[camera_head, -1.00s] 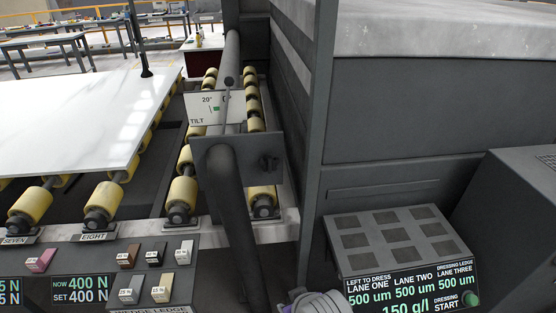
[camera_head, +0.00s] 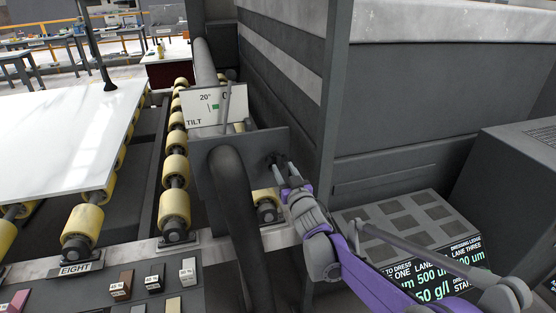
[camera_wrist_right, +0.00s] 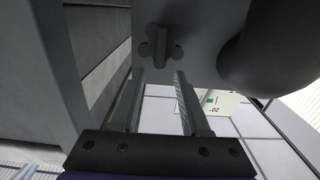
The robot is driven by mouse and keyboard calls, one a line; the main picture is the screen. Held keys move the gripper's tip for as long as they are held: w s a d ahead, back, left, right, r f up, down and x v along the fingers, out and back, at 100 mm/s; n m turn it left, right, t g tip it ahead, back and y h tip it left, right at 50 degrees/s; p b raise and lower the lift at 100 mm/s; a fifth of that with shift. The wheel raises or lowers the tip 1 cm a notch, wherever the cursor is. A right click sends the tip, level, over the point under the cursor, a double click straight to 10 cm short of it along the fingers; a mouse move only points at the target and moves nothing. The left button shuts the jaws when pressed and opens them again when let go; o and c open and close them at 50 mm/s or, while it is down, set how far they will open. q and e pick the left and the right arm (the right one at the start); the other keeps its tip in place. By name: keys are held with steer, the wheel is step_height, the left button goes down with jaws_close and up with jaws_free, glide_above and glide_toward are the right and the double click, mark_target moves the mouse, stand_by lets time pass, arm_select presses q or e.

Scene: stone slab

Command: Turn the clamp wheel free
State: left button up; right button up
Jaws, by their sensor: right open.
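The clamp wheel (camera_wrist_right: 158,48) is a small dark lobed knob with a raised bar across it, on a grey plate (camera_head: 215,172). In the right wrist view it sits just beyond the fingertips, roughly centred between them. My right gripper (camera_head: 281,166) is open, its two fingers pointing at the wheel; in the wrist view the gap between the fingers (camera_wrist_right: 159,75) is empty. In the head view the fingertips largely cover the wheel, so contact cannot be told. My left gripper is not in view.
A thick dark pipe (camera_head: 235,200) curves down left of the wheel. A TILT plate marked 20° (camera_head: 205,110) stands behind it. A grey post (camera_head: 328,110) and machine wall rise at the right. Yellow rollers (camera_head: 174,170) and a white slab (camera_head: 60,140) lie left.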

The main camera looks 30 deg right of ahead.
mark_target(279, 159)
steer(key=x, duration=0.6)
steer(key=shift+w, duration=0.3)
jaws_close()
